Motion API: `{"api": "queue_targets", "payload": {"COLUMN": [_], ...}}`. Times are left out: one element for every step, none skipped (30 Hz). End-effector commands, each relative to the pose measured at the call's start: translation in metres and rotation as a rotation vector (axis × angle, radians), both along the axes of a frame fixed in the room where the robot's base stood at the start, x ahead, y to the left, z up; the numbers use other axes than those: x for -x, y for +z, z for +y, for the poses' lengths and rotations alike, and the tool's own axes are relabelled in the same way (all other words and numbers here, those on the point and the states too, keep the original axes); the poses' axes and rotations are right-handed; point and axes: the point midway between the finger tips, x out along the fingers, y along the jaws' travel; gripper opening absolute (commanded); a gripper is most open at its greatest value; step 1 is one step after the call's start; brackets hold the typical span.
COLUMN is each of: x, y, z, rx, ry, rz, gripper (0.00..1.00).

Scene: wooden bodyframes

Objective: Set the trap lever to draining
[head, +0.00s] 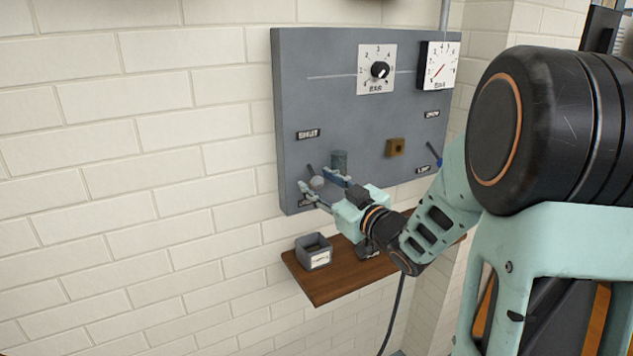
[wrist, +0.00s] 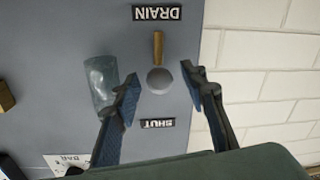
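The trap lever has a grey round knob and a short rod. It shows at the panel's lower left in the head view (head: 317,183) and near the middle of the wrist view (wrist: 159,81). The wrist view is upside down: a DRAIN label (wrist: 157,13) is at its top and a SHUT label (wrist: 157,123) below the knob. The rod runs from the knob toward DRAIN in that view; I cannot tell the lever's exact setting. My gripper (wrist: 160,76) is open, one finger on each side of the knob, with visible gaps. It also shows in the head view (head: 319,188).
A glass cup (wrist: 100,83) is on the panel beside one finger. The grey panel (head: 300,85) carries a dial knob (head: 380,70), a gauge (head: 438,65), a brown block (head: 395,147) and another lever (head: 434,155). A wooden shelf (head: 330,287) below holds a grey box (head: 314,252).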

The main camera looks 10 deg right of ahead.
Motion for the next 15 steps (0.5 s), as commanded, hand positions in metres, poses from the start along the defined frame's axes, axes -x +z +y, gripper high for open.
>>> {"api": "queue_targets", "payload": {"x": [-0.0044, -0.0064, -0.0085, -0.0095, -0.0102, -0.0108, -0.0110, -0.0111, -0.0110, -0.0110, -0.0109, -0.0109, -0.0108, -0.0108, -0.0107], "y": [0.0002, 0.0003, 0.0002, 0.0001, -0.0001, -0.0002, -0.0002, -0.0001, -0.0001, -0.0001, -0.0001, 0.0000, 0.0000, 0.0000, 0.0000], "z": [0.0024, 0.0031, 0.0039, 0.0044, 0.0046, 0.0048, 0.0049, 0.0049, 0.0048, 0.0048, 0.0047, 0.0047, 0.0047, 0.0047, 0.0046], "rx": [-0.001, -0.001, -0.001, -0.001, -0.001, -0.001, -0.001, -0.001, -0.001, -0.001, -0.001, -0.001, -0.001, -0.001, -0.001], "ry": [0.001, 0.001, 0.000, 0.000, 0.000, 0.000, 0.000, 0.000, 0.000, 0.000, 0.000, 0.000, 0.000, 0.000, 0.000], "rz": [0.000, 0.000, -0.001, -0.001, 0.000, 0.000, 0.000, 0.000, 0.000, 0.000, 0.000, 0.000, 0.000, 0.000, 0.000], "gripper": [0.40, 0.40, 0.40, 0.40, 0.40, 0.40, 0.40, 0.40, 0.40, 0.40, 0.40, 0.40, 0.39, 0.35, 0.31]}}
